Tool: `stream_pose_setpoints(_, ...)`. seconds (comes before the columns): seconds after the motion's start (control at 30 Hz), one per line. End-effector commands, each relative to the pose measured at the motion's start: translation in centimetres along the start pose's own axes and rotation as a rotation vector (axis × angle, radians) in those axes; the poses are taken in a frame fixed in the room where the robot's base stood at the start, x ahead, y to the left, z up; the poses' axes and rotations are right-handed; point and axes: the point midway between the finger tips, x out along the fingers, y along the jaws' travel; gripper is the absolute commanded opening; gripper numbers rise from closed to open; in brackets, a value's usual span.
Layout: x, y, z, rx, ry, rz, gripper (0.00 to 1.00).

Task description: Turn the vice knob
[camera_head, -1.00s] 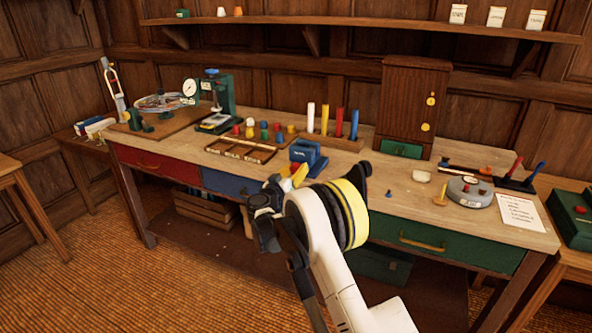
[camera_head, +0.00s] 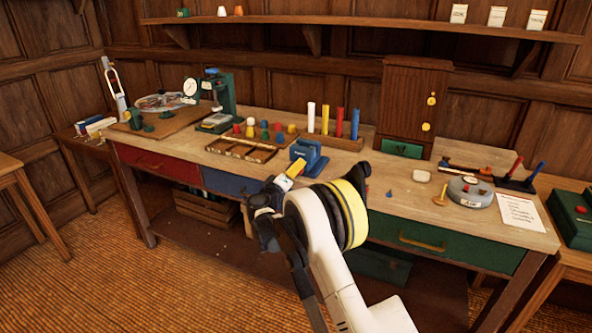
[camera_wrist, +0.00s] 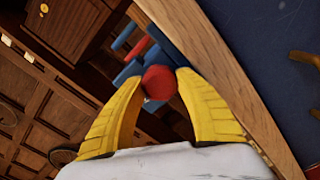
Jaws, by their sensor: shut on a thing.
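The blue vice (camera_head: 309,155) stands near the front edge of the workbench, by the middle. Its red knob (camera_wrist: 158,83) shows in the wrist view, between the two yellow fingertips and touching them; behind it are blue vice parts (camera_wrist: 128,72). My gripper (camera_wrist: 158,86) is shut on this knob. In the head view my gripper (camera_head: 294,170) is at the front of the vice, with a yellow finger showing. The knob is hidden there by my gripper and arm.
The workbench (camera_head: 405,200) has blue and green drawers (camera_head: 425,240) below. Coloured cylinders (camera_head: 340,123) in a block and a shallow wooden tray (camera_head: 240,150) lie behind and left of the vice. A grey round device (camera_head: 470,192) is at the right.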

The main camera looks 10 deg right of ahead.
Motion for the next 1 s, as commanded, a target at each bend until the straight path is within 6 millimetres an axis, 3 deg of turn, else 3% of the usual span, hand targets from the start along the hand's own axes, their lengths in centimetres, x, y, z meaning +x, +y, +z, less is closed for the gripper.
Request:
stream_pose_setpoints(0.5,0.05,0.05,0.01,-0.019,0.0,0.001,0.1)
stream_pose_setpoints(0.53,0.05,0.05,0.01,-0.019,0.0,0.001,0.46)
stream_pose_setpoints(0.6,0.05,0.04,0.02,-0.018,0.0,0.001,0.63)
stream_pose_setpoints(1.0,-0.01,-0.08,0.05,-0.014,-0.001,-0.001,0.63)
